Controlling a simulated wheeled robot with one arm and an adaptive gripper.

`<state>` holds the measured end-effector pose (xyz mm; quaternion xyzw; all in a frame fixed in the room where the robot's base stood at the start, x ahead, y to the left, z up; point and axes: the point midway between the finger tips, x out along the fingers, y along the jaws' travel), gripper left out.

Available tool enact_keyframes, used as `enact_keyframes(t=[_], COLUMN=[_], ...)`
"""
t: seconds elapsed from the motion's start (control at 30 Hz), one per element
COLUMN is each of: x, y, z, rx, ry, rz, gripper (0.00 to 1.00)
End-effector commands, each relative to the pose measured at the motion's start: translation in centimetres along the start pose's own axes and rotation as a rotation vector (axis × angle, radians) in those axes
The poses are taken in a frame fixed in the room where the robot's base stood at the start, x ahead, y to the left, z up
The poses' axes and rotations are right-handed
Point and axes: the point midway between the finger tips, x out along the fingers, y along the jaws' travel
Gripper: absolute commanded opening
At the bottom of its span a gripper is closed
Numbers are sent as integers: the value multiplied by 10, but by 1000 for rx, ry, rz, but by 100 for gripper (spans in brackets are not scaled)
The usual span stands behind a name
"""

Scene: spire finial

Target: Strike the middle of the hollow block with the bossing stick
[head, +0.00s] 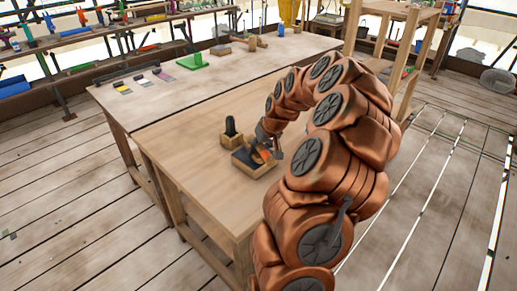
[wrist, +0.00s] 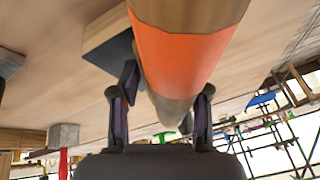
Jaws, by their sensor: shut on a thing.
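The hollow block (head: 252,172) is a low wooden block with a dark top on the near wooden table. My gripper (head: 270,138) is over it, shut on the bossing stick. In the head view a small orange part of the stick (head: 262,154) shows just above the block's dark top, partly hidden by the gripper. In the wrist view the stick (wrist: 185,55) is a thick wooden rod with an orange band, running between both fingers (wrist: 160,115). A dark-faced block edge (wrist: 108,42) shows behind the stick there. I cannot tell whether the stick touches the block.
A small wooden box (head: 231,139) with a dark upright thing in it stands close behind the hollow block. Colour swatches (head: 140,82) and a green piece (head: 193,62) lie on the far table. The near table's left part is clear.

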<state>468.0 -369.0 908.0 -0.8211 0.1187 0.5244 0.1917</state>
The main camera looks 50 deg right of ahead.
Motion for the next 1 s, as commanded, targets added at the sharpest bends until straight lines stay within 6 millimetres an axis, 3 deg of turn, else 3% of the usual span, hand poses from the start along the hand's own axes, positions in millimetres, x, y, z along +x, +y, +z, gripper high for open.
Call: enact_keyframes(t=[0.27, 0.73, 1.0], x=[-3, -38, -39], y=[0, -8, -8], z=[-1, -16, -16], rx=[0, -1, 0], ry=[1, 1, 0], rz=[1, 0, 0], gripper=[0, 0, 0])
